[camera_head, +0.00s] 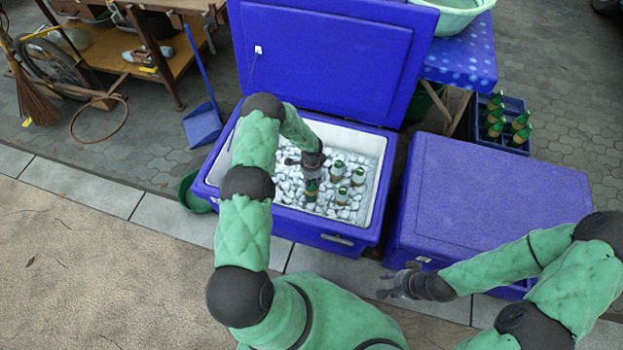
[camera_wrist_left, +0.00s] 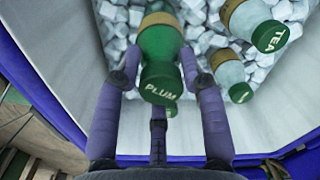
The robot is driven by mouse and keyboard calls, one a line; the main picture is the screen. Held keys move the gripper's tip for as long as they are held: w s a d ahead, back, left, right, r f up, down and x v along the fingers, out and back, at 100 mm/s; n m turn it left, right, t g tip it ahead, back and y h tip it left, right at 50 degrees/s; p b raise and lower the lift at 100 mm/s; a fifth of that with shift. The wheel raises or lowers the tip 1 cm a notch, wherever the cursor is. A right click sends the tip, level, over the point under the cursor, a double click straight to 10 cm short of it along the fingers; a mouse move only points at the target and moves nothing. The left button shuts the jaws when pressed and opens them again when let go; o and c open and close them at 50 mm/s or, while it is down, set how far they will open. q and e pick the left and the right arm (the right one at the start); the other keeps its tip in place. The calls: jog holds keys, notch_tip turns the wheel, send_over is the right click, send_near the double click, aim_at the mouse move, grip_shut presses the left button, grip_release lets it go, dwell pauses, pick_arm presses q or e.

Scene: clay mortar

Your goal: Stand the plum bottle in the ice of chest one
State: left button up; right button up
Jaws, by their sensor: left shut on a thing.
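The plum bottle (camera_head: 311,194) is green with a tan label. In the left wrist view its green cap (camera_wrist_left: 161,84) reads PLUM. My left gripper (camera_wrist_left: 163,78) is shut on it near the cap, with fingers on both sides. The bottle is inside the open blue chest (camera_head: 330,233), over or in the ice (camera_head: 290,190), near the front wall. It looks roughly upright; I cannot tell how deep its base sits. The chest's number is not readable. My right gripper (camera_head: 391,287) looks open and empty in front of the closed blue chest.
Several other bottles stand in the ice, including a tea bottle (camera_wrist_left: 268,35) close to the right. The raised lid (camera_head: 330,55) is behind. A closed blue chest (camera_head: 490,195) is at right. A crate of bottles (camera_head: 505,125) stands behind it.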

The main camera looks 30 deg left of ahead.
pick_arm(q)
jog(key=shift+f+b, duration=0.4)
jog(key=shift+f, duration=0.3)
notch_tip(320, 180, down, 2)
jog(key=shift+f+b, duration=0.1)
jog(key=shift+b, duration=0.2)
jog(key=shift+f, duration=1)
jog(key=shift+w+f, duration=0.1)
jog(key=shift+f, duration=0.35)
jog(key=o, duration=1.7)
notch_tip(320, 180, up, 27)
jog(key=p, duration=1.6)
